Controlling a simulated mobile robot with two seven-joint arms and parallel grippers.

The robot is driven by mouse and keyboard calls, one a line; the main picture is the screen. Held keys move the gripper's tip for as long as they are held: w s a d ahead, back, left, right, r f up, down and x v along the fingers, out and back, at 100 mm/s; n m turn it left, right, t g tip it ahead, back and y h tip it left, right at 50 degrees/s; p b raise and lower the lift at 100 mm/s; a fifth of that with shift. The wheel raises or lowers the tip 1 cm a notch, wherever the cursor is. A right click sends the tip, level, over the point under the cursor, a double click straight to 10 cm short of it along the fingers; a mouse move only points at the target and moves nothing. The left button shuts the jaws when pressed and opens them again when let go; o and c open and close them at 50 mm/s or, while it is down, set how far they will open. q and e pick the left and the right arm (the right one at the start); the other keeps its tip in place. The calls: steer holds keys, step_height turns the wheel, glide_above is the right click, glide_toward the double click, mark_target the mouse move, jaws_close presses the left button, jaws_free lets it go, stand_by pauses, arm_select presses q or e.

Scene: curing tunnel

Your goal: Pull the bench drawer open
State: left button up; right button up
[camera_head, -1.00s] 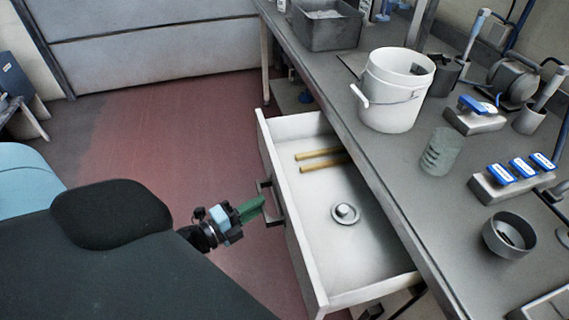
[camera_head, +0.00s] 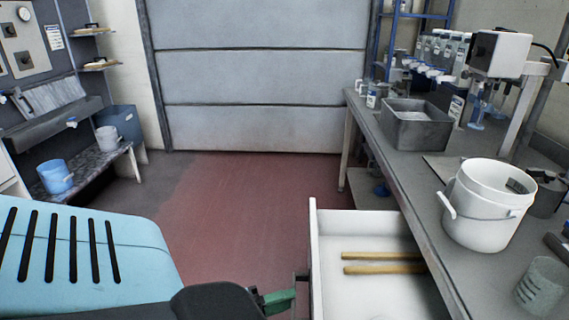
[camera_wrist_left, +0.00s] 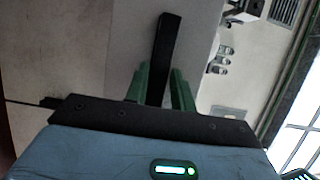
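The bench drawer (camera_head: 318,262) stands pulled out from under the bench at bottom centre in the head view, its white interior showing. Two yellow-brown sticks (camera_head: 383,256) lie inside. Its dark handle (camera_head: 301,277) is on the front panel, at the left of the drawer. My left gripper (camera_head: 280,300) is at the handle, only its green fingers and part of the wrist showing. In the left wrist view, the dark handle bar (camera_wrist_left: 166,42) runs between the two green fingers (camera_wrist_left: 160,80), which sit close along both sides of it. My right gripper is not in view.
The bench (camera_head: 420,205) runs along the right, carrying a white bucket (camera_head: 480,215), a grey bin (camera_head: 415,130) and a clear beaker (camera_head: 540,285). Red floor (camera_head: 245,200) is clear ahead, up to a grey shutter door (camera_head: 255,75). A shelf with a blue bucket (camera_head: 55,176) is at left.

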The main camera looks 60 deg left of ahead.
arm_select(q)
steer(key=o, duration=0.3)
steer(key=shift+s, duration=0.1)
steer(key=b+v, duration=0.1)
steer(key=v, duration=0.6)
steer(key=shift+s, duration=0.3)
steer(key=shift+a, duration=0.1)
